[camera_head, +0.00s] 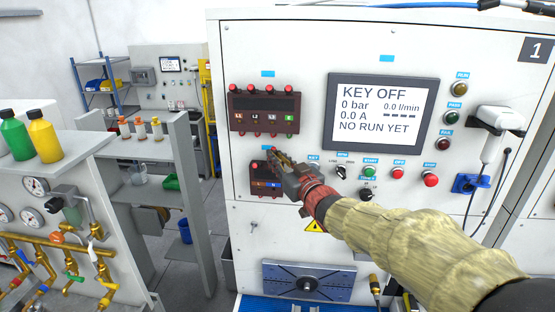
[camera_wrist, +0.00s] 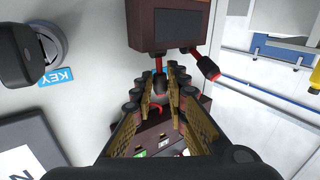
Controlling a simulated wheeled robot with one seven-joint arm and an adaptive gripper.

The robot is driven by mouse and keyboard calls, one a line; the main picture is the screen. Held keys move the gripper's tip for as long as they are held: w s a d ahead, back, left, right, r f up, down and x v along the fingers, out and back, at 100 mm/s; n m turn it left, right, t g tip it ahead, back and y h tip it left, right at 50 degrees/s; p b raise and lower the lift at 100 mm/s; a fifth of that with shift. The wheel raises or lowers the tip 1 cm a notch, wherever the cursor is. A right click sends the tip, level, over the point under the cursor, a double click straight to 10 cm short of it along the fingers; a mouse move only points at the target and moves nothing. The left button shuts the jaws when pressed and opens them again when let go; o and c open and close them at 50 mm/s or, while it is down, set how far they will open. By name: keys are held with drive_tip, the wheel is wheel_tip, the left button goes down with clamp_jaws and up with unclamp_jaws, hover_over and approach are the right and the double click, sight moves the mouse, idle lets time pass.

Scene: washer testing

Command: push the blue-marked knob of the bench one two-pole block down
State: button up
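The two-pole block (camera_head: 259,187) is a dark red-brown box on the white bench panel, below a wider block. In the wrist view, the two-pole block (camera_wrist: 168,28) is at the top, with two red-and-dark knobs. One knob (camera_wrist: 207,69) stands clear to the right of my fingers. The other knob (camera_wrist: 159,86) is between my fingers. My gripper (camera_head: 273,155) is at the block's upper right in the head view and hides that knob there. In the wrist view my gripper (camera_wrist: 166,75) has a narrow gap between its fingertips. Knob contact and the knob's colour mark cannot be made out.
The wider block (camera_head: 264,106) with several red knobs sits just above my gripper. A display (camera_head: 382,115) reads KEY OFF. A key switch (camera_head: 342,172) and several buttons lie right of my gripper. A grey workbench (camera_head: 165,160) stands left.

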clamp_jaws()
drive_tip(key=b, duration=0.2)
drive_tip(key=shift+s+f+b, duration=0.1)
drive_tip(key=shift+f+b, duration=0.2)
drive_tip(key=f+n+t+y+b, duration=0.1)
drive_tip(key=n+y+b, duration=0.1)
drive_tip(key=b, duration=0.9)
drive_tip(key=s+f+n+t+y+b, duration=0.1)
drive_tip(key=n+t+y+b, duration=0.1)
drive_tip(key=b, duration=1)
drive_tip(key=s+f+n+t+y+b, duration=0.1)
drive_tip(key=n+y+b, duration=0.3)
drive_tip(key=b, duration=0.7)
drive_tip(key=shift+a+f+n+t, duration=0.2)
drive_tip(key=shift+f+n+t, duration=0.1)
drive_tip(key=shift+n, duration=0.7)
drive_tip(key=shift+n+y+b, duration=0.5)
drive_tip(key=shift+y+b, duration=0.2)
drive_tip(key=shift+b, duration=0.15)
drive_tip(key=o, duration=0.5)
unclamp_jaws()
drive_tip(key=shift+s+r, duration=0.1)
